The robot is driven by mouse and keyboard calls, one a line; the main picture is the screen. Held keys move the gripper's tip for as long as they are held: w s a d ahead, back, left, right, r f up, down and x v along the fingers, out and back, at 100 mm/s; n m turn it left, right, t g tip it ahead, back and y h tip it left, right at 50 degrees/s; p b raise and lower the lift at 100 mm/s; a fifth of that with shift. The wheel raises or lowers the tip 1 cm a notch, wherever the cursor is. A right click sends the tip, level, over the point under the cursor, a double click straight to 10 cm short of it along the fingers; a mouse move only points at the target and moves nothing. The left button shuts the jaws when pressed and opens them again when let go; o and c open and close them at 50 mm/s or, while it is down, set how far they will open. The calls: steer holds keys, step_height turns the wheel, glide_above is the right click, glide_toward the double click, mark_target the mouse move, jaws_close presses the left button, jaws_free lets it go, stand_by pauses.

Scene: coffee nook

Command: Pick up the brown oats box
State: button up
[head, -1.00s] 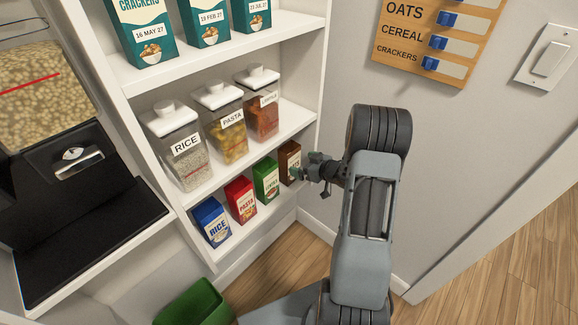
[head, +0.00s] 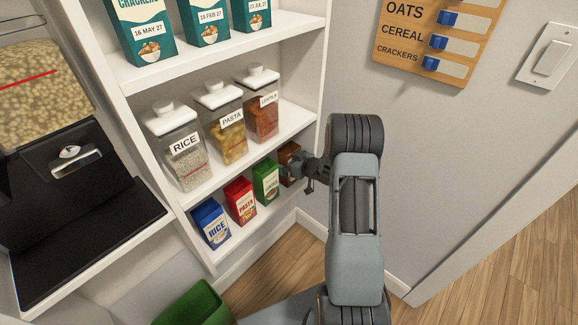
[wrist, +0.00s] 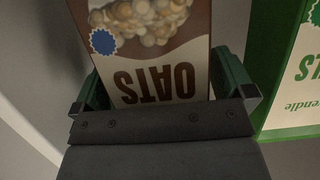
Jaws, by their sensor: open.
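The brown oats box (head: 287,153) stands at the right end of the lower shelf, partly hidden behind my gripper (head: 294,170). In the wrist view the oats box (wrist: 155,60) fills the middle, its OATS label upside down. My gripper (wrist: 165,95) is open there, with one green-padded finger on each side of the box. The box sits between the fingers, close to the palm. I cannot tell whether either finger touches it. A green box (wrist: 290,75) stands just right of the right finger.
The green lentils box (head: 266,181), red pasta box (head: 241,201) and blue rice box (head: 211,223) stand in a row left of the oats box. Jars of rice (head: 183,150), pasta (head: 226,128) and lentils (head: 263,112) stand on the shelf above. A grey wall is close on the right.

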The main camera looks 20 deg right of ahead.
steer(key=shift+c, duration=0.4)
steer(key=c, duration=0.8)
steer(key=shift+r, duration=0.1)
steer(key=shift+c, duration=0.2)
